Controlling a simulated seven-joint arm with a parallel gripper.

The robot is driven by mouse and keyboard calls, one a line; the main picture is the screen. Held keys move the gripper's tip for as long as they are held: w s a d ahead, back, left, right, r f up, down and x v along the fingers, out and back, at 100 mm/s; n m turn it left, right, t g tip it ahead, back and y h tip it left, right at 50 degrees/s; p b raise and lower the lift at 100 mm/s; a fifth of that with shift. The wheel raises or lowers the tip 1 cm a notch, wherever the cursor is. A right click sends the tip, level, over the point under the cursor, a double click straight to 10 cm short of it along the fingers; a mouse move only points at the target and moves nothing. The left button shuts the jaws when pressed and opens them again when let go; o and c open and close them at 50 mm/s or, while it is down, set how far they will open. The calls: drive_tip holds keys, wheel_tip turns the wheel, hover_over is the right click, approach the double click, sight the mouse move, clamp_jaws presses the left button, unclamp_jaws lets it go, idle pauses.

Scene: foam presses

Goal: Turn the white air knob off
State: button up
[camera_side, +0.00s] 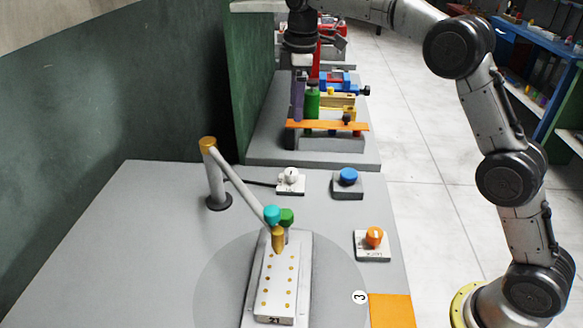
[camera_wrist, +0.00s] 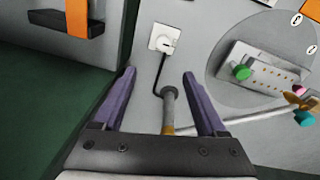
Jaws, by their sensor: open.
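The white air knob (camera_side: 290,175) sits on a small white square plate on the grey table, behind the press fixture, in the side view. It also shows in the wrist view (camera_wrist: 166,42), at top centre, with a dark cable running from its plate. My gripper (camera_wrist: 158,76) is open and empty, its two purple fingers wide apart. The knob lies beyond the fingertips, roughly in line with the gap and not touched. In the side view my gripper (camera_side: 298,108) points down above and behind the knob; only one purple finger shows clearly.
A blue knob (camera_side: 348,176) and an orange knob (camera_side: 374,237) stand to the right. A grey post (camera_side: 215,185) with a slanting arm rises left of the white knob. A perforated plate (camera_side: 278,285) lies in front. A green wall (camera_side: 110,110) borders the left.

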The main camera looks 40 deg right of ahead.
drive_tip(key=g, duration=0.1)
approach(292, 171)
wheel_tip(292, 171, down, 9)
idle(0.5)
clamp_jaws()
